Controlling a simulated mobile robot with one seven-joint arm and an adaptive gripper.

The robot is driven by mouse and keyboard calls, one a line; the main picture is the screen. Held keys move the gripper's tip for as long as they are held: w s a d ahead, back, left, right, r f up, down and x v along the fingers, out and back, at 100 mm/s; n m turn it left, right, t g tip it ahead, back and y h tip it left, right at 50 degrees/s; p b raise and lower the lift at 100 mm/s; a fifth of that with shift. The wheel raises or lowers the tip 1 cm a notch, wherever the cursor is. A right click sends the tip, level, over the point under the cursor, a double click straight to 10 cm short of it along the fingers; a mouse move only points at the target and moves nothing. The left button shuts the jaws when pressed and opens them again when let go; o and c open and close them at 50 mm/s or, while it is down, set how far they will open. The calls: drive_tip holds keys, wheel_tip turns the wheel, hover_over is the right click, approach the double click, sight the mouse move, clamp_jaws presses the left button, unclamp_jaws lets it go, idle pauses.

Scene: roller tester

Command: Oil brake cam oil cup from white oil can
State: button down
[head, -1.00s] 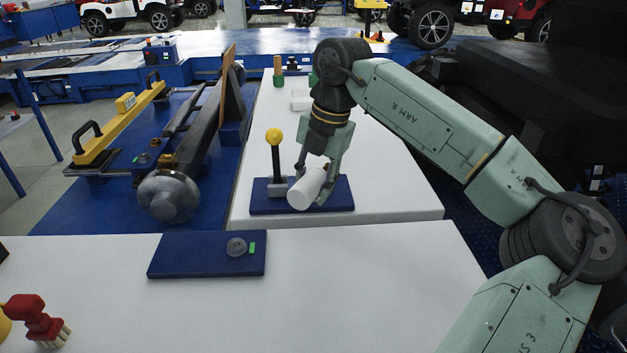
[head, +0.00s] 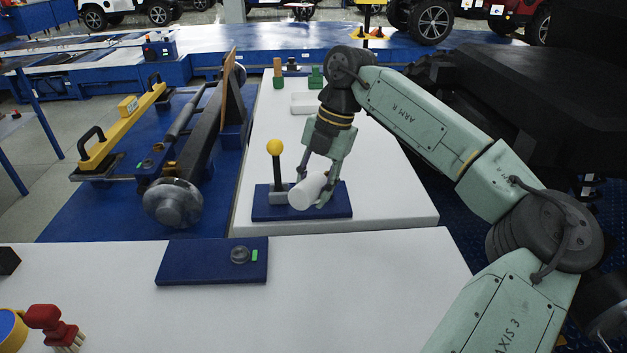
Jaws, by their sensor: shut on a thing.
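The white oil can (head: 307,191) is a plain white cylinder, tilted, with its round end facing me. My gripper (head: 325,190) points down and is shut on it, just over the blue board (head: 265,211) on the white table. I cannot tell whether the can touches the board. The brake assembly, with a round metal drum (head: 174,204) on a long dark axle, lies on a blue bench to the left. A small dark round piece beside a green mark (head: 147,162) sits on that assembly. I cannot tell if it is the brake cam oil cup.
A lever with a yellow knob (head: 274,147) stands close left of the can. A nearer blue plate (head: 190,270) carries a small clear round piece beside a green mark. A red-handled brush (head: 48,320) is at front left. The near table's middle is clear.

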drive_tip(key=shift+r+p, duration=0.15)
drive_tip(key=shift+p, duration=0.2)
drive_tip(key=shift+r+g, duration=0.15)
drive_tip(key=shift+g, duration=0.15)
drive_tip(key=shift+w+r+y+p, duration=0.1)
drive_tip(key=shift+r+y+p, duration=0.2)
drive_tip(key=shift+p, duration=0.75)
drive_tip(key=shift+g+p, duration=0.3)
drive_tip(key=shift+g, duration=0.1)
drive_tip(key=shift+f, duration=0.15)
drive_tip(key=shift+b, duration=0.4)
drive_tip(key=shift+f+t+b, duration=0.4)
drive_tip(key=shift+b, duration=0.4)
drive_tip(key=shift+f+t+b, duration=0.4)
drive_tip(key=shift+t+b, duration=0.1)
drive_tip(key=shift+b, duration=0.6)
drive_tip(key=shift+h+b, duration=0.45)
drive_tip(key=shift+h, duration=0.05)
